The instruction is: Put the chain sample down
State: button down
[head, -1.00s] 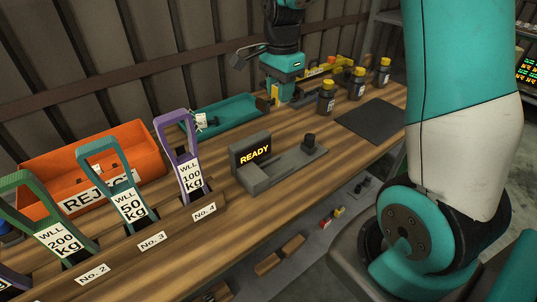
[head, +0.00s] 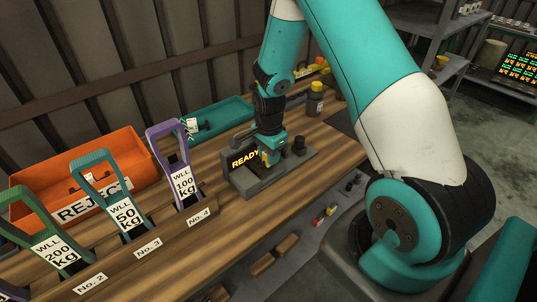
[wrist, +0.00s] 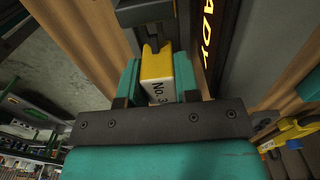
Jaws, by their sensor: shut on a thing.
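The chain sample (wrist: 155,64) shows in the wrist view as a yellow piece with a white face marked "No. 3". My gripper (wrist: 158,78) is shut on it, with a teal finger on each side. In the head view my gripper (head: 269,156) points down over the bed of the dark grey tester, beside its lit "READY" display (head: 244,158). A little of the yellow sample shows there between the fingers. I cannot tell whether the sample touches the tester bed (head: 255,187). The rest of the sample is hidden.
A dark post (head: 299,146) stands at the bed's right end. Weight-labelled handles, including a purple one (head: 170,128), stand in a wooden rack at left. Behind are an orange reject bin (head: 30,190) and a teal tray (head: 228,119). A dark bottle (head: 315,102) stands at the back.

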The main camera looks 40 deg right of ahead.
jog(key=shift+f, duration=0.3)
